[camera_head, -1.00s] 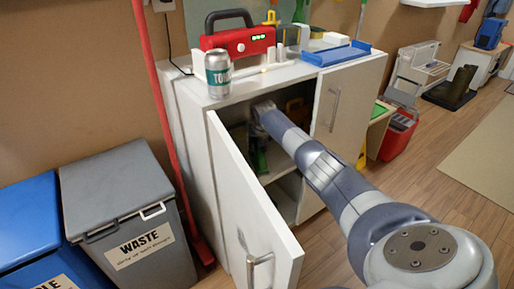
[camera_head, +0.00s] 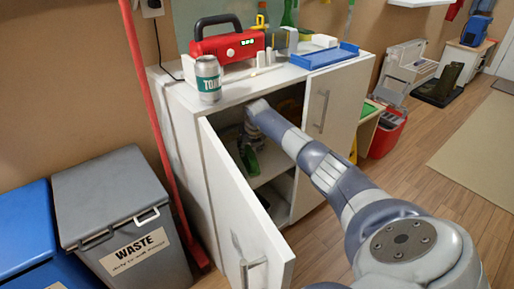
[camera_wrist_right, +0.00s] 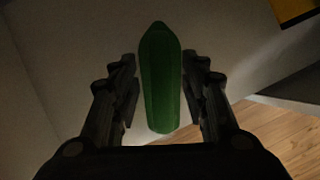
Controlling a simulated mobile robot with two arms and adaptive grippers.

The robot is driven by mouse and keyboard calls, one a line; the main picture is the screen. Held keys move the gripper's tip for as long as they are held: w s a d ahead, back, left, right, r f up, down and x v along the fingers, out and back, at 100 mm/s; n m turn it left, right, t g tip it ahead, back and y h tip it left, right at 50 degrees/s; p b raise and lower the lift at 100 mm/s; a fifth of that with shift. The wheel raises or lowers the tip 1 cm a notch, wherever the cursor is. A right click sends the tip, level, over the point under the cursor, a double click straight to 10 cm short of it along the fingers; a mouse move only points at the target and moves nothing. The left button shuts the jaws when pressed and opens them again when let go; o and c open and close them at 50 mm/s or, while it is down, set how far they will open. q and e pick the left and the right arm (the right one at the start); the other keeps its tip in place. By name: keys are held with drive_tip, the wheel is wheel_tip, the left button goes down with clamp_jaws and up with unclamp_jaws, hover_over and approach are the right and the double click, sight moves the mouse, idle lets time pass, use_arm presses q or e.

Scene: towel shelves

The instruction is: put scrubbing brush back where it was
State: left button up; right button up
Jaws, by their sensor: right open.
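A long green object, which looks like the scrubbing brush (camera_wrist_right: 160,80), lies between the fingers of my right gripper (camera_wrist_right: 161,88) in the right wrist view. Gaps show on both sides of it, so the fingers are open around it and not clamped on it. In the head view my right arm reaches into the open white cabinet (camera_head: 185,125), and the gripper (camera_head: 249,138) is dark and small inside. The green object (camera_head: 249,158) shows just below it, near a shelf (camera_head: 262,172). Its contact with the shelf is hard to make out. My left gripper is out of view.
The cabinet door (camera_head: 235,205) stands open toward the front, left of my arm. A can (camera_head: 208,78), a red toolbox (camera_head: 228,45) and a blue tray (camera_head: 325,56) sit on the cabinet top. A grey waste bin (camera_head: 115,205) stands at the left.

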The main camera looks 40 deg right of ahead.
sight(254, 163)
drive_tip(key=s+a, duration=0.1)
drive_tip(key=s, duration=0.1)
drive_tip(key=s+a+p, duration=0.1)
drive_tip(key=s, duration=0.1)
drive_tip(key=s+a, duration=0.1)
drive_tip(key=s, duration=0.1)
drive_tip(key=shift+s+a+f+p, duration=0.1)
drive_tip(key=shift+s+a+p, duration=0.15)
drive_tip(key=shift+p, duration=0.1)
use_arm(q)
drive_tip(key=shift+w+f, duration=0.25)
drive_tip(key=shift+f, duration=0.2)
use_arm(e)
drive_tip(key=shift+s+a, duration=0.55)
drive_tip(key=shift+s, duration=0.3)
drive_tip(key=shift+s+a, duration=0.5)
drive_tip(key=shift+s, duration=0.3)
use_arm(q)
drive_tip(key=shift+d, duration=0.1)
